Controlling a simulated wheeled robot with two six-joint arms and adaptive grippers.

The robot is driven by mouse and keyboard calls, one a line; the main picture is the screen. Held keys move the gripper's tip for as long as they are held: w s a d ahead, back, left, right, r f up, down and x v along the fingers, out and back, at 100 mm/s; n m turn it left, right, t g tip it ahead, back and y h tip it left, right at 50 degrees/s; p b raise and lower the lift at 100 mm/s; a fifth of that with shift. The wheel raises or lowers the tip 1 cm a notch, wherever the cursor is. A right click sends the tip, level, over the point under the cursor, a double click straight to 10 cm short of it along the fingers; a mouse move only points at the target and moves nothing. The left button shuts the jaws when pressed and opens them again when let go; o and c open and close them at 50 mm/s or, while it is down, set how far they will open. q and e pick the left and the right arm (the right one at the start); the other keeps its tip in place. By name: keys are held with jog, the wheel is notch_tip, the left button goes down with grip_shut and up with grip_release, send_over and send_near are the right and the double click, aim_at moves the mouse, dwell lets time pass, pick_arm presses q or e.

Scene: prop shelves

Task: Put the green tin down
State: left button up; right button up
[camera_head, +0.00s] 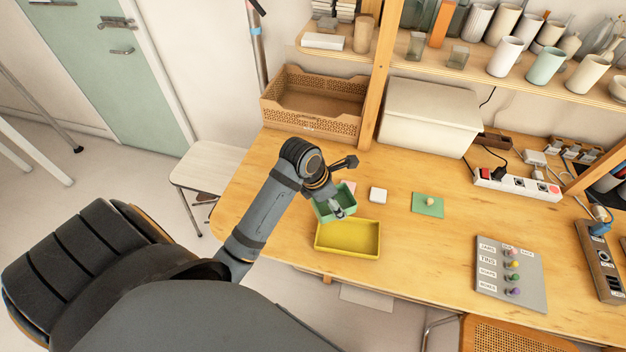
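The green tin (322,212) is a small open box at the front left part of the wooden table. It is just behind the yellow tray (347,250) and overlaps its back edge in this view. My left gripper (336,208) comes down over the tin, with its fingers at the tin's wall, and seems shut on it. The wrist hides part of the tin's back. I cannot tell whether the tin's bottom touches the table. The yellow tray looks empty. My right gripper is not in view.
A pink block (348,187), a white block (378,195) and a green square with a small knob (428,207) lie nearby. A labelled grey panel (510,276) is at the right. A wooden crate (315,100) and white box (428,118) stand behind. The table's middle has free room.

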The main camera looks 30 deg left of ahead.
pick_arm(q)
jog(key=s, duration=0.1)
jog(key=s+d+m+p, duration=0.1)
jog(key=shift+s, duration=0.3)
jog(key=s+d+m+g+h+p, duration=0.2)
jog(key=s+d+m+p, duration=0.4)
jog(key=s, duration=0.5)
send_over(352, 238)
jog(key=s+a, duration=0.1)
jog(key=shift+y, duration=0.3)
jog(key=f, duration=0.8)
jog(key=shift+a+f, duration=0.2)
jog(key=shift+f, duration=0.1)
jog(key=shift+w+f, duration=0.3)
jog(key=shift+f, duration=1.75)
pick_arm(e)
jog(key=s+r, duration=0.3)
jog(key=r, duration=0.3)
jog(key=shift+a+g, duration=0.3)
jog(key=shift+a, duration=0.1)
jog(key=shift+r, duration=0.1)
